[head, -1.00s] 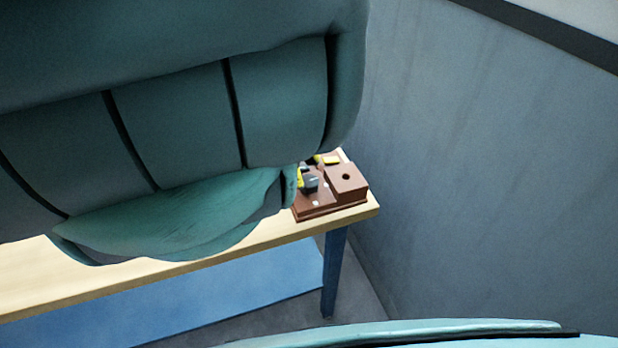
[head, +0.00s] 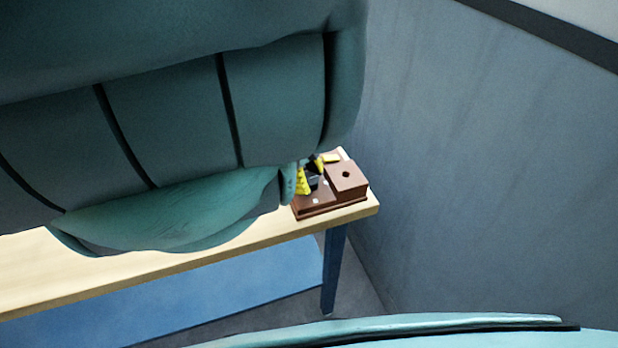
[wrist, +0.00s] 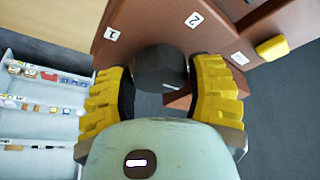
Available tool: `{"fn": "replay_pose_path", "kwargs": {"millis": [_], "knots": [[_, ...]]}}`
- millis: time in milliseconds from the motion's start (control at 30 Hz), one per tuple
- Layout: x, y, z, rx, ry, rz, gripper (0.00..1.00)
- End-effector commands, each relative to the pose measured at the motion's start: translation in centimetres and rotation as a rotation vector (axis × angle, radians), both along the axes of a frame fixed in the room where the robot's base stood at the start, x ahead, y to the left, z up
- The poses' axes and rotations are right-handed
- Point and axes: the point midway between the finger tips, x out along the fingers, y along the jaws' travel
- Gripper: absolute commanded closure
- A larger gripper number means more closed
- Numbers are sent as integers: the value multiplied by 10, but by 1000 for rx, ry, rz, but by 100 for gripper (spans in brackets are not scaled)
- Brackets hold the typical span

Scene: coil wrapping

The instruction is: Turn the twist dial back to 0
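The twist dial (wrist: 160,68) is a dark grey knob on a brown wooden board (wrist: 268,28) with white number labels. The dial's pointer setting cannot be made out.
The board has a raised brown block (head: 347,176) with a dark hole beside the dial. A yellow piece (wrist: 272,48) is at the board's edge. The pale wooden table (head: 240,244) ends near a grey wall (head: 480,170). White shelves with small items (wrist: 40,105) stand at left.

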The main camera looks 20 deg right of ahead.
Motion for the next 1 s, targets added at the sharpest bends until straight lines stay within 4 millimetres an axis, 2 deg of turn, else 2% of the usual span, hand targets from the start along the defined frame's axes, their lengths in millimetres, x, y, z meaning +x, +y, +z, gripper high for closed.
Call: {"fn": "replay_pose_path", "kwargs": {"millis": [33,300,400,733,1000], "knots": [[0,0,0,0,0,0,53],[0,0,0,0,0,0,81],[0,0,0,0,0,0,89],[0,0,0,0,-2,46,89],[0,0,0,-3,-3,188,90]]}}
